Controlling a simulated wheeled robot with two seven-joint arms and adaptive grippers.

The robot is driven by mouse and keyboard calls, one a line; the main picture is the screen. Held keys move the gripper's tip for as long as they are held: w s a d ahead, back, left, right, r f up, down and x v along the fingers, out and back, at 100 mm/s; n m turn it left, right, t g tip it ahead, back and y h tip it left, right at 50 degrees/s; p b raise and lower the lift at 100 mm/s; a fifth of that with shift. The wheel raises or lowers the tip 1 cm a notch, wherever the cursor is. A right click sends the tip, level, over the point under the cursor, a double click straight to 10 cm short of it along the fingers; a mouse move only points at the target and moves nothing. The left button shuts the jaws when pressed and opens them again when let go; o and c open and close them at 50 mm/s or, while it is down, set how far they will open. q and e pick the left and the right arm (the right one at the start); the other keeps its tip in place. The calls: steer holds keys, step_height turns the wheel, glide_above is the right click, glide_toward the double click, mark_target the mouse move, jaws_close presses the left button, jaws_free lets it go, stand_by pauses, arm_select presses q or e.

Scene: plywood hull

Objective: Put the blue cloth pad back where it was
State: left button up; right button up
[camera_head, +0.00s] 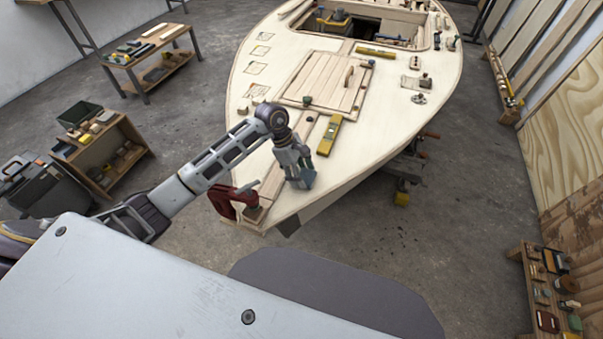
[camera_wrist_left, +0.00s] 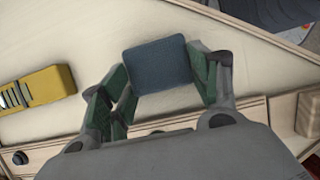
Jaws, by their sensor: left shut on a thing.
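The blue cloth pad (camera_wrist_left: 157,65) is a dark blue rounded square between the fingers of my left gripper (camera_wrist_left: 158,88) in the left wrist view. The gripper is shut on it, with green finger pads at its two sides. In the head view my left gripper (camera_head: 304,180) points down over the bow end of the plywood deck, and a small bluish part of the pad (camera_head: 308,178) shows at its fingertips. I cannot tell whether the pad touches the deck. My right gripper is not in view.
A yellow level (camera_head: 330,135) lies on the deck close to my left gripper; it also shows in the wrist view (camera_wrist_left: 40,90). A red clamp (camera_head: 232,200) grips the bow edge. A plank hatch (camera_head: 328,80) lies farther back. Pale deck right of the gripper is clear.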

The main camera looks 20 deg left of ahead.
arm_select(q)
steer(key=shift+f, duration=0.15)
steer(key=o, duration=1.1)
steer(key=shift+c, duration=0.2)
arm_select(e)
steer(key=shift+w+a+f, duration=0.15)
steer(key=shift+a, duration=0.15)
arm_select(q)
steer(key=shift+r, duration=0.2)
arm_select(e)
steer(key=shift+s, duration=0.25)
arm_select(q)
steer(key=shift+a+r+p, duration=0.2)
steer(key=shift+r+p, duration=0.1)
steer(key=shift+r, duration=0.25)
steer(key=p+v, duration=0.4)
steer(key=v, duration=0.6)
steer(key=shift+a+r, duration=0.25)
steer(key=shift+r, duration=0.05)
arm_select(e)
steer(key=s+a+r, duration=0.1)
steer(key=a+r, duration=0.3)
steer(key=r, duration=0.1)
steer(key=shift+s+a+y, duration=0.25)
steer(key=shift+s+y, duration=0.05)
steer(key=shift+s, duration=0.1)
